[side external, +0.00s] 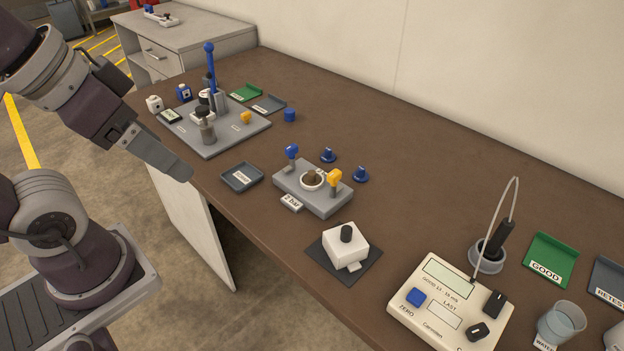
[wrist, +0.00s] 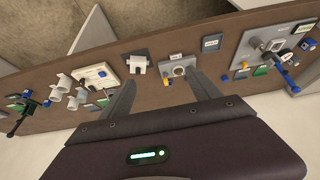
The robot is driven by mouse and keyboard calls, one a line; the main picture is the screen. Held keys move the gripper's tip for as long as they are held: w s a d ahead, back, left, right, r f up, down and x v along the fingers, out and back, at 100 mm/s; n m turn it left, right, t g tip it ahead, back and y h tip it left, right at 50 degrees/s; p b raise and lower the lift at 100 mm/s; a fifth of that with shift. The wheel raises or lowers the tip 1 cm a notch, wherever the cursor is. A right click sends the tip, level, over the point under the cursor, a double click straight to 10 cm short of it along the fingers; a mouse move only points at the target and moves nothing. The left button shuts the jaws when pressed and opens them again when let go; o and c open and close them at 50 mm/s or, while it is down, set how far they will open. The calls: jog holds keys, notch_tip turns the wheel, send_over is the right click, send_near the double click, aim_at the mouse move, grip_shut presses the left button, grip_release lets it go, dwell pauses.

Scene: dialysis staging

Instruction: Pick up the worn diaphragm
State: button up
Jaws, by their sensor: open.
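A grey valve block (side external: 330,201) sits mid-table with a white ring on top. A small brown piece (side external: 312,176) sits in this ring and looks like the worn diaphragm, though it is too small to be sure. In the wrist view the block (wrist: 172,61) and its ring (wrist: 179,71) show just beyond the fingers. My gripper (side external: 183,172) is at the table's near edge, left of the block and apart from it. The wrist view shows its two fingers (wrist: 164,79) spread, with nothing between them.
Blue and yellow knobs stand on the block; two loose blue caps (side external: 360,174) lie behind it. A dark labelled tray (side external: 242,177) is to its left. A white unit (side external: 345,243), a meter (side external: 450,300) and a green GOOD tray (side external: 551,258) are to the right. A tall blue-handled press (side external: 210,80) stands far left.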

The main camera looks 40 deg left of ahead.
jog(key=c, duration=0.4)
jog(key=shift+c, duration=0.2)
jog(key=w+a+f+m+t, duration=0.1)
jog(key=w+a+f, duration=0.2)
jog(key=w, duration=0.5)
jog(key=w+a+f+m+t+y, duration=0.1)
jog(key=w+a+f, duration=0.25)
jog(key=w, duration=0.45)
jog(key=w+a+f+t, duration=0.15)
jog(key=w+f, duration=0.25)
jog(key=w, duration=0.4)
jog(key=w+a+f+m+t+h, duration=0.15)
jog(key=w+f, duration=0.25)
jog(key=f, duration=0.4)
jog(key=t+h, duration=0.2)
send_near(310, 173)
jog(key=shift+n+x, duration=0.25)
jog(key=shift+x, duration=0.8)
jog(key=shift+s+a+f+h, duration=0.1)
jog(key=shift+s+f+h, duration=0.05)
jog(key=shift+f+h, duration=0.1)
jog(key=shift+t, duration=0.3)
jog(key=x, duration=0.6)
jog(key=shift+w+f, duration=0.15)
jog(key=shift+w, duration=0.25)
jog(key=shift+c, duration=0.3)
